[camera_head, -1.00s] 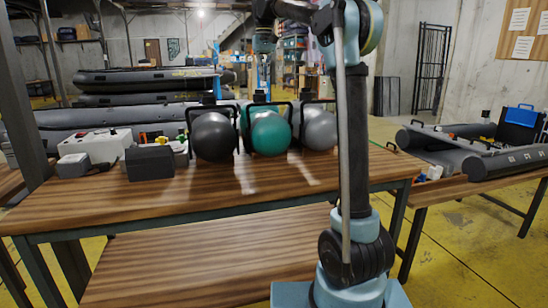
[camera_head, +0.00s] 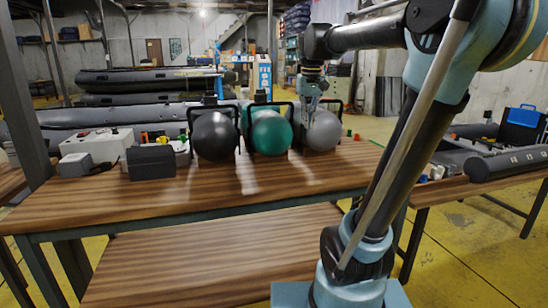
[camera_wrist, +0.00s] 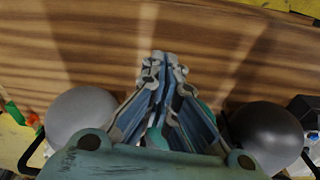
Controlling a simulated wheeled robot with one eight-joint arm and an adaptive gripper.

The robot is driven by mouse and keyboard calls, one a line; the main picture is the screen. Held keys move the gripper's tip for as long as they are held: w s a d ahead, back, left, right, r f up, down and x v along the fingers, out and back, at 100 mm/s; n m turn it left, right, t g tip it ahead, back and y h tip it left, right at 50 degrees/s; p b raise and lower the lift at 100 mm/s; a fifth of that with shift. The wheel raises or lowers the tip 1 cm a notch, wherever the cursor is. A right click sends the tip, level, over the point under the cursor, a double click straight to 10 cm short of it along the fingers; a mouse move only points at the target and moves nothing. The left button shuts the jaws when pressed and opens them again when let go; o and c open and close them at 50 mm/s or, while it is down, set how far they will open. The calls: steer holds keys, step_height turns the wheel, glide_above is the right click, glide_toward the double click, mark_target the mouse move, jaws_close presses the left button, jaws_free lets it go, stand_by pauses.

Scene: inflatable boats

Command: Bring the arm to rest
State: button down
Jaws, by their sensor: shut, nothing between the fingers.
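My gripper (camera_head: 310,118) hangs pointing down at the end of my arm, in front of part of the grey ball in the head view. In the wrist view its fingers (camera_wrist: 165,60) are closed together with nothing between them. A black ball (camera_head: 214,138), a teal ball (camera_head: 269,134) and a grey ball (camera_head: 322,134) stand in a row on the wooden table (camera_head: 230,182). In the wrist view the grey ball (camera_wrist: 75,115) is at left and the black ball (camera_wrist: 268,132) at right; the teal ball is mostly hidden behind the fingers.
A dark grey box (camera_head: 151,162) and a white case (camera_head: 98,143) sit at the table's left. A second table at right holds a grey inflatable boat (camera_head: 505,165) and a blue-black case (camera_head: 520,122). The table's front strip is clear.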

steer(key=s+d+f, duration=0.3)
steer(key=s+f, duration=0.8)
steer(key=f, duration=0.3)
steer(key=s+d+f+m+t, duration=0.1)
steer(key=s+d+f, duration=0.3)
steer(key=s+f, duration=0.6)
step_height(320, 180, down, 4)
steer(key=shift+s+d+r, duration=0.15)
steer(key=shift+s, duration=0.25)
